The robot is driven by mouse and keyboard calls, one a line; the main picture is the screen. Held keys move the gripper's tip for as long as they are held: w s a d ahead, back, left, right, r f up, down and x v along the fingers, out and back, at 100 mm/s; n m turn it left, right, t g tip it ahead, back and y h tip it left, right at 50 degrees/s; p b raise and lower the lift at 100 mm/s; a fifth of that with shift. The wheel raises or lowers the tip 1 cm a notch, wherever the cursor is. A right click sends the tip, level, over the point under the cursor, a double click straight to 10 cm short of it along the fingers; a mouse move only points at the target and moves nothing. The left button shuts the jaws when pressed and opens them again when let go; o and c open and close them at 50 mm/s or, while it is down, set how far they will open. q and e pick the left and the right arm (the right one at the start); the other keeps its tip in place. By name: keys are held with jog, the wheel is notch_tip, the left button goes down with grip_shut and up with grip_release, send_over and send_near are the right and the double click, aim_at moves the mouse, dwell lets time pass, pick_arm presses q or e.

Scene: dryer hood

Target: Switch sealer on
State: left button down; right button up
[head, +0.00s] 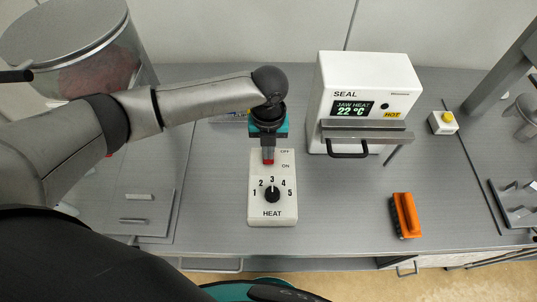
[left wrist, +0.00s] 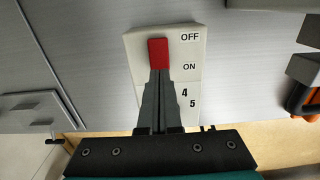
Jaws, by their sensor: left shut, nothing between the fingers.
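The white control box (head: 257,213) lies on the grey counter, with a heat knob (head: 272,194) turned to about 3 and OFF and ON marks above it. Its red switch (left wrist: 158,50) shows in the left wrist view beside the OFF and ON labels; which way it is set I cannot tell. My left gripper (head: 268,150) is shut and empty, its fingertips at the lower end of the red switch; whether they touch it I cannot tell. The white sealer (head: 343,78) stands to the right; its display reads JAW HEAT 22 °C. My right gripper is not in view.
An orange brush (head: 405,214) lies at the right on the counter. The counter between the control box and brush is clear.

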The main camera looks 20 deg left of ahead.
pick_arm(q)
jog(key=shift+f+b, duration=0.65)
jog(key=shift+f, duration=0.45)
dwell(0.7)
notch_tip(320, 180, up, 7)
jog(key=p, duration=0.7)
jog(key=shift+r+p, duration=0.1)
jog(key=shift+p, duration=0.25)
dwell(0.4)
